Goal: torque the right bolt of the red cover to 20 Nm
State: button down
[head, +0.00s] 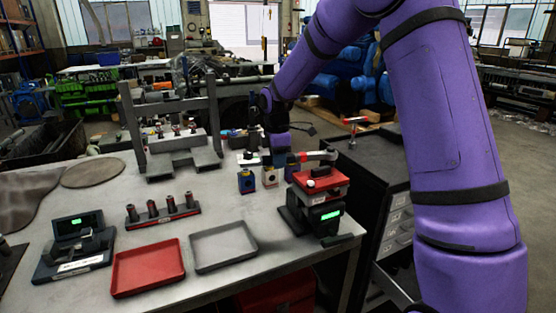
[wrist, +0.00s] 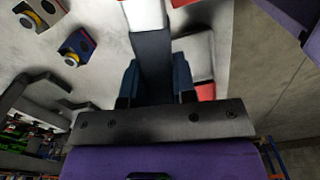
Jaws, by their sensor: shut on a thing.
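My gripper (head: 277,158) is above the right end of the table, shut on a wrench-like tool (head: 315,156) with a red and white end. The tool points right, over the red cover (head: 322,183). In the wrist view, the dark fingers of my gripper (wrist: 155,85) grip its dark grey bar (wrist: 152,55), and its white part runs off the top edge. The red cover sits on a black stand (head: 300,219) with a lit green display. A small pale spot shows on the cover's left part. The right bolt cannot be made out, nor whether the tool touches it.
Blue and cream blocks (head: 247,181) stand close left of the cover. A red tray (head: 148,268), a grey tray (head: 224,246) and a socket rack (head: 163,212) lie nearer. A grey upright frame (head: 172,160) stands behind. A black drawer cabinet (head: 375,155) is to the right.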

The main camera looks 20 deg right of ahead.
jog(key=shift+s+r+n, duration=0.1)
jog(key=shift+s+n, duration=1.9)
jog(key=shift+s, duration=0.8)
jog(key=shift+s+d+n, duration=0.15)
jog(key=shift+s+n, duration=0.35)
jog(key=shift+s, duration=0.25)
jog(key=shift+s+d+n, duration=0.15)
jog(key=shift+s+n, duration=0.35)
jog(key=shift+s, duration=0.2)
jog(key=s+n, duration=0.1)
jog(key=s+d+n, duration=0.1)
jog(key=shift+s+d, duration=0.1)
jog(key=shift+s, duration=0.2)
jog(key=shift+w, duration=0.1)
jog(key=shift+w+a, duration=0.25)
jog(key=shift+w, duration=0.1)
